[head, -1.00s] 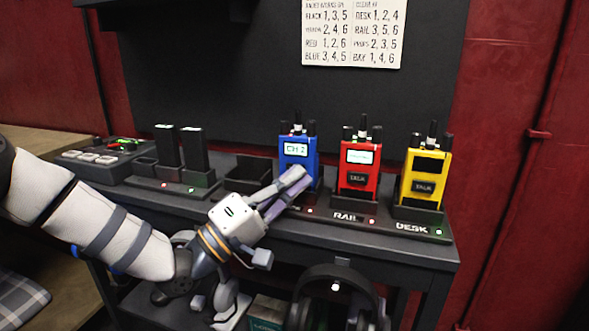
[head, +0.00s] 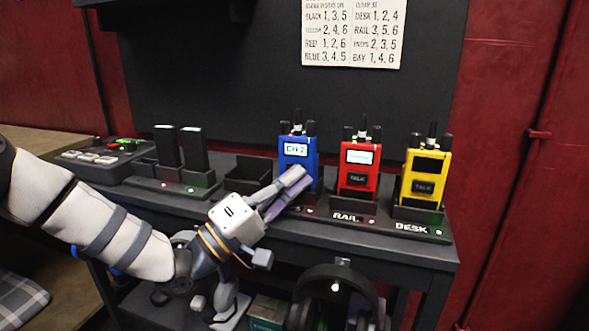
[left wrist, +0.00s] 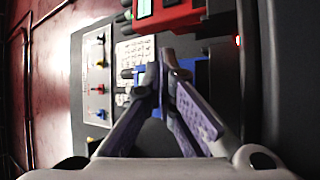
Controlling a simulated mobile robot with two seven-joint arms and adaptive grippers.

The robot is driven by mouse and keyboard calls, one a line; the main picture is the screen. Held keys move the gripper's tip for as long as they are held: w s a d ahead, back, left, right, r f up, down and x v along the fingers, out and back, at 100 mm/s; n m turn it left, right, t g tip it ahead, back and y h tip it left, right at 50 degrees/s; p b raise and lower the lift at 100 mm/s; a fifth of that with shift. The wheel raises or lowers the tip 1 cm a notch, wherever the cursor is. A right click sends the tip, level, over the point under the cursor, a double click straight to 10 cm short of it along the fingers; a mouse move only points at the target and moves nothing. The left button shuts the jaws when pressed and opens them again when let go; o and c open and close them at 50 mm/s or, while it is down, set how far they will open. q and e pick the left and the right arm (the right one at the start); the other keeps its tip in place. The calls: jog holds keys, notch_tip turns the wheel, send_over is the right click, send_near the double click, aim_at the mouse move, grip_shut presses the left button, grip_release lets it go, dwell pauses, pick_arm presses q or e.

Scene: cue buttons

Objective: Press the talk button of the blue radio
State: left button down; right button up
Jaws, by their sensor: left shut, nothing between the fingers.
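The blue radio (head: 298,152) stands upright in its dock on the dark shelf, left of the red radio. Its screen reads CH 2. My left gripper (head: 300,177) is shut and empty, with its fingertips at the lower front of the blue radio. The fingers hide its talk button and most of its dock, so I cannot tell how far the button is pushed in. In the left wrist view the closed fingertips (left wrist: 162,62) overlap the blue radio (left wrist: 199,74), below the red radio (left wrist: 168,18). My right gripper is not in view.
The red radio (head: 358,168) sits in the RAIL dock and the yellow radio (head: 424,176) in the DESK dock. An empty black holder (head: 247,173) and a charger with two black packs (head: 193,150) stand left. Headphones (head: 336,290) hang below the front edge.

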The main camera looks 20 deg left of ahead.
pick_arm(q)
jog(key=shift+a+f, duration=0.1)
jog(key=shift+f, duration=0.25)
jog(key=shift+s+f, duration=0.35)
jog(key=shift+s, duration=0.15)
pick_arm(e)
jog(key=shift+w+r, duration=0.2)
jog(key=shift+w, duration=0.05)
pick_arm(q)
jog(key=s, duration=0.1)
jog(key=s+p, duration=0.1)
jog(key=s, duration=0.1)
jog(key=s+p, duration=0.1)
jog(key=s, duration=0.1)
jog(key=shift+r, duration=0.25)
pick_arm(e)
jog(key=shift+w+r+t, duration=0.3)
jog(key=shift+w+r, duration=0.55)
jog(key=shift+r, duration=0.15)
